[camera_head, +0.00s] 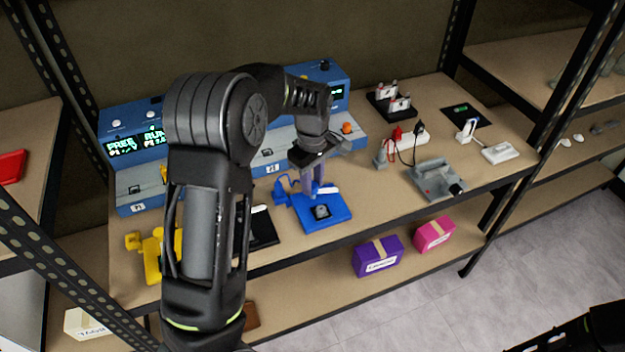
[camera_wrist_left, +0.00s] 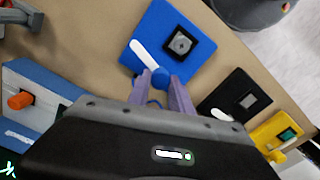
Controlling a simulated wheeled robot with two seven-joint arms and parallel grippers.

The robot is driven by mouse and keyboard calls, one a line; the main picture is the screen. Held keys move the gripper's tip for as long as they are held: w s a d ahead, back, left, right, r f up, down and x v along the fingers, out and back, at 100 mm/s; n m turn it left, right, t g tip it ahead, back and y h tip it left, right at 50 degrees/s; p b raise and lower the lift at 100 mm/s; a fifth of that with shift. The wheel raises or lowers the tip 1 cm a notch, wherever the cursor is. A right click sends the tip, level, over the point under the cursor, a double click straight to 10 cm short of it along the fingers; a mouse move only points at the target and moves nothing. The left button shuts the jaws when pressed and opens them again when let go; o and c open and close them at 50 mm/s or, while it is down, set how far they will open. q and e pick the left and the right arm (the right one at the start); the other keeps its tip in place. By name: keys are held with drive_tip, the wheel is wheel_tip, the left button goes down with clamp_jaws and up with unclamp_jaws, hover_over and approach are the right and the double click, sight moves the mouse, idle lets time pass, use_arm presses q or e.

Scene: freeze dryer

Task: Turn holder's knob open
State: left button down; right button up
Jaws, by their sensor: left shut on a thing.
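A blue holder (camera_head: 337,213) with a flat base and a dark square socket stands on the bench, near its front edge. In the left wrist view the blue holder (camera_wrist_left: 205,50) shows its socket, a white strip and a round blue knob (camera_wrist_left: 161,77). My left gripper (camera_head: 318,191) reaches down over the back of the holder. In the left wrist view its pale purple fingers (camera_wrist_left: 160,88) are closed around the knob, one on each side. The fingers and gripper body hide part of the knob. My right gripper is out of view; only a dark arm part shows at lower right.
A black holder (camera_head: 264,230) and a yellow holder (camera_head: 151,262) stand left of the blue one. Blue-and-grey machines (camera_head: 130,180) line the back. A grey device (camera_head: 435,178) stands to the right. Purple (camera_head: 377,257) and pink (camera_head: 435,235) boxes sit on the lower shelf.

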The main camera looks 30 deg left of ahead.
use_arm(q)
drive_tip(key=shift+n+p, duration=0.3)
drive_tip(key=shift+n, duration=1.3)
drive_tip(key=c, duration=1.2)
unclamp_jaws()
drive_tip(key=shift+o, duration=0.2)
wheel_tip(320, 180, up, 8)
drive_tip(key=shift+f+b, duration=0.1)
drive_tip(key=shift+b, duration=0.25)
